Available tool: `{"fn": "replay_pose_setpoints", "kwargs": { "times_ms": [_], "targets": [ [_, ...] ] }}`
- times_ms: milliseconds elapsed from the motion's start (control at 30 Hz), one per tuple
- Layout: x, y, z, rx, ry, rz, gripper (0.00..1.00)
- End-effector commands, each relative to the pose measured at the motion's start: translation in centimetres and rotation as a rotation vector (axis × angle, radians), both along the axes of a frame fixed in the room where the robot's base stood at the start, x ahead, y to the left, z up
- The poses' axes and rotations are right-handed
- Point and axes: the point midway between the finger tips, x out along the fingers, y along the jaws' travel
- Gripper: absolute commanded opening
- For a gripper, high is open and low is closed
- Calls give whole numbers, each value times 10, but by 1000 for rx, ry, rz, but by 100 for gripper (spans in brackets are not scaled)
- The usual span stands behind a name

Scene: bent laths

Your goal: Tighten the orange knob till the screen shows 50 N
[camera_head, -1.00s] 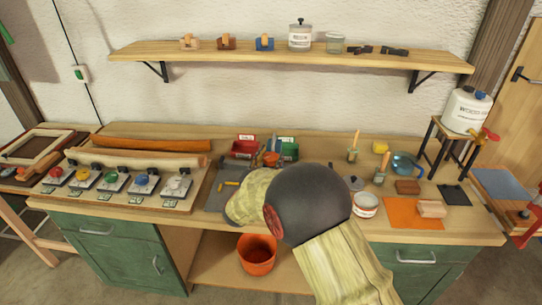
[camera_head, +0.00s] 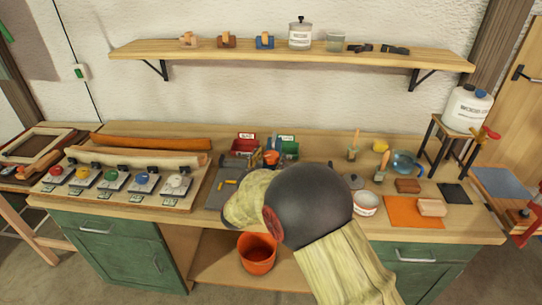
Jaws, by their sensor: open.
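A row of coloured knobs on small grey plates stands at the left of the bench: a red knob (camera_head: 55,172), a yellow-orange knob (camera_head: 82,173), a green knob (camera_head: 110,174), a blue knob (camera_head: 144,178) and a white knob (camera_head: 178,181). The yellow-orange one is the nearest in colour to orange. Small greenish screens, such as this screen (camera_head: 76,194), sit in front of the knobs; their figures are too small to read. Pale and orange bent laths lie behind them. My arm covers the middle of the bench, right of the knobs. My gripper is hidden behind it.
A grey mat (camera_head: 216,196) lies between the knobs and my arm. Red and green bins (camera_head: 245,150) stand behind it. An orange bucket (camera_head: 257,254) stands below the bench. Brushes, a white tin (camera_head: 366,204) and an orange sheet (camera_head: 400,213) lie to the right.

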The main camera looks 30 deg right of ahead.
Motion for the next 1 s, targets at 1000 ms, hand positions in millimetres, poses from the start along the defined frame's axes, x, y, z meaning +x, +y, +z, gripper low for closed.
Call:
{"fn": "replay_pose_setpoints", "kwargs": {
  "times_ms": [1000],
  "targets": [
    [-70, 79, -1, -1, 1, 0, 60]
  ]
}}
